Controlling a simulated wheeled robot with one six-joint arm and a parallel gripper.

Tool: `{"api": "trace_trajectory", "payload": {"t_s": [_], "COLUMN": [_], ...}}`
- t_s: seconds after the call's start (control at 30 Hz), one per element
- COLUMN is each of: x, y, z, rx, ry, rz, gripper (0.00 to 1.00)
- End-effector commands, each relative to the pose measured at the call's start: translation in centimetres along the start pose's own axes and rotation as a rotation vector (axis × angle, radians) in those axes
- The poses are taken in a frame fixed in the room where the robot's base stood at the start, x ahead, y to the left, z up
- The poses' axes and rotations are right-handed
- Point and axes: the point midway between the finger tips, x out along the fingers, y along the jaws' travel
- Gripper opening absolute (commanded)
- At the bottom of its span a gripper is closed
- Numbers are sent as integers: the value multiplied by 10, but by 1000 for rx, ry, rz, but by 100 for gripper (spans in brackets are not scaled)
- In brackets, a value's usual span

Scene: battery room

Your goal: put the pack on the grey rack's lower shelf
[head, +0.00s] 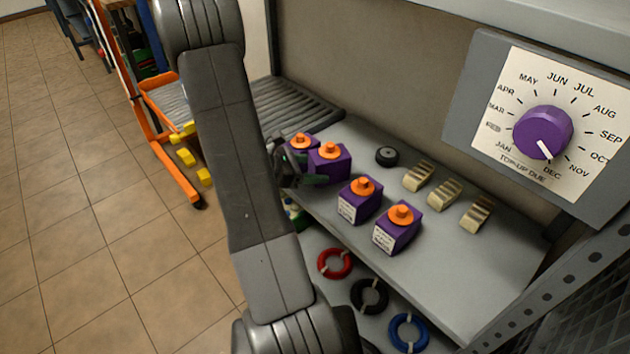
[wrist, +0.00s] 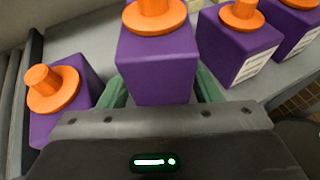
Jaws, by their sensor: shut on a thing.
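My gripper (head: 298,178) is shut on a purple pack (head: 328,161) with an orange knob; in the wrist view its green fingers lie either side of this pack (wrist: 157,65). I cannot tell whether the pack is clear of the surface. Another purple pack (head: 300,145) stands close behind it, left in the wrist view (wrist: 62,98). Two more packs with white labels, one nearer (head: 398,232) and one between (head: 360,200), stand to the right on a grey shelf (head: 460,285). A lower level (head: 338,290) shows under that shelf's front edge, partly hidden by my arm.
A black puck (head: 387,156) and several beige clips (head: 418,176) stand behind the packs. Red (head: 334,263), black (head: 369,295) and blue (head: 408,332) rings lie below. A dial panel (head: 545,120) is at the right. Grey rollers (head: 295,105) and an orange-framed cart (head: 165,150) are at the left.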

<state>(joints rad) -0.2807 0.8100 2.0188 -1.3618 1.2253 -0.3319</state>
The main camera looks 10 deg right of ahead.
Motion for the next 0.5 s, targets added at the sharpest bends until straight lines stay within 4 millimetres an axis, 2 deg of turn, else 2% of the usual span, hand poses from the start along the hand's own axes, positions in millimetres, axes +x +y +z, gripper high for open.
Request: {"api": "trace_trajectory", "payload": {"t_s": [0.3,0.5], "x": [14,13], "y": [0,0], "z": [-32,-32], "rx": [-1,1], "ry": [-2,-2], "rz": [0,1], "gripper": [3,3]}}
